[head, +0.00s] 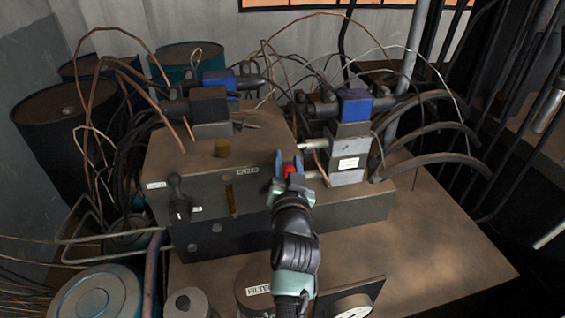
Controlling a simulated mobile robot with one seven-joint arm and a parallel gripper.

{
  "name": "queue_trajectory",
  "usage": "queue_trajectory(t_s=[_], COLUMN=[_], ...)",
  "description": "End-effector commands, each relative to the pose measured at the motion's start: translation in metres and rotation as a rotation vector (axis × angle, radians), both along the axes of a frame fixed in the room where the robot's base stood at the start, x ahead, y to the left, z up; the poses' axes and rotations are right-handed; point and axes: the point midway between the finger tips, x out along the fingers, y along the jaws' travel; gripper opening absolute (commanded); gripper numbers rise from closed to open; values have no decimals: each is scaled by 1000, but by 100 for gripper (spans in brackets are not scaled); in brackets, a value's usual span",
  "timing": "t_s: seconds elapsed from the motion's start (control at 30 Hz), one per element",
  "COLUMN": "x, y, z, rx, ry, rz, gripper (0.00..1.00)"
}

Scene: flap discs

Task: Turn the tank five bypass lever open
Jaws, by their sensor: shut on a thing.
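My gripper (289,167) reaches up from the bottom middle to the right end of the grey-brown tank block (160,155). Its blue fingertips are shut on a small red handle (290,170), which I take to be the bypass lever. The fingers hide most of the handle, so its angle and mount cannot be told. A black-knobbed lever (175,190) stands at the block's left front, apart from the gripper.
A grey valve block (348,160) with a blue-topped valve (354,104) stands close right of the gripper. Hoses and thin pipes crowd the back and right. A filter canister (262,285) and a gauge (352,305) stand in front. The brown bench top (440,255) is clear at right.

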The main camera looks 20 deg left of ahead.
Motion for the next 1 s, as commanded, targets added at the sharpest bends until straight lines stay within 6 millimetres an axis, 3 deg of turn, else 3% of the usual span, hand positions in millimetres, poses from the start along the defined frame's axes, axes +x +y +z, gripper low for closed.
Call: queue_trajectory(t_s=[0.47, 1.0], x=[21, 36], y=[-31, -53], z=[-19, -56], rx=[366, 791], ry=[248, 536], rz=[-1, -1], gripper=[0, 0])
